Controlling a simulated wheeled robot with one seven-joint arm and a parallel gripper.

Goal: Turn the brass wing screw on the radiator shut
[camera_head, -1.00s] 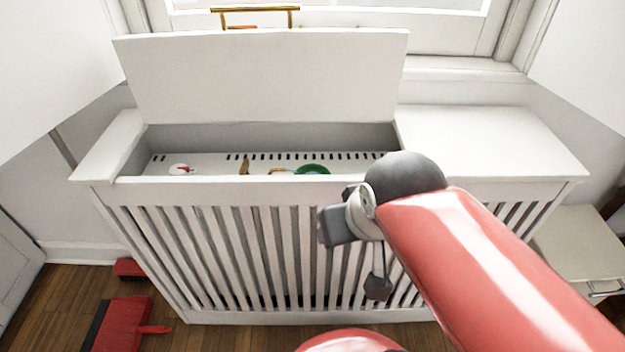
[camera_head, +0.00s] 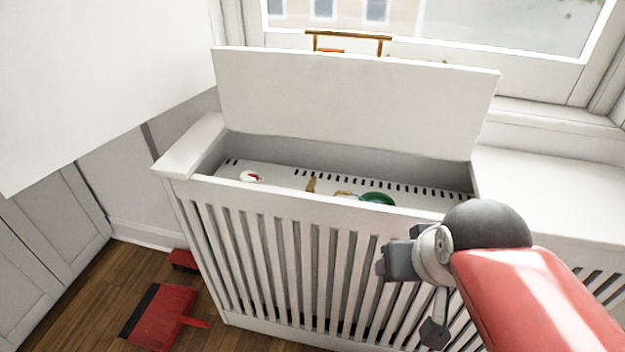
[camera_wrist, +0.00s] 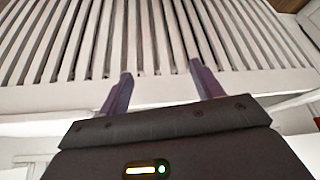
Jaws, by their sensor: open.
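The radiator (camera_head: 290,178) lies inside a white slatted cover with its lid raised; its slotted top shows. A small upright brass piece (camera_head: 311,184) on it may be the wing screw, but it is too small to tell its turn. A second brass-coloured piece (camera_head: 345,195) sits to its right, partly hidden by the front edge. My gripper shows in the wrist view (camera_wrist: 161,69), open and empty, its two fingers apart in front of the white slats. In the head view my arm is in front of the cover, to the right of and below the brass pieces.
A white knob with red (camera_head: 249,176) and a green round thing (camera_head: 377,198) are also in the opening. The raised lid (camera_head: 350,100) stands behind it. The cover's front edge is a barrier. A red dustpan (camera_head: 162,315) lies on the floor at left.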

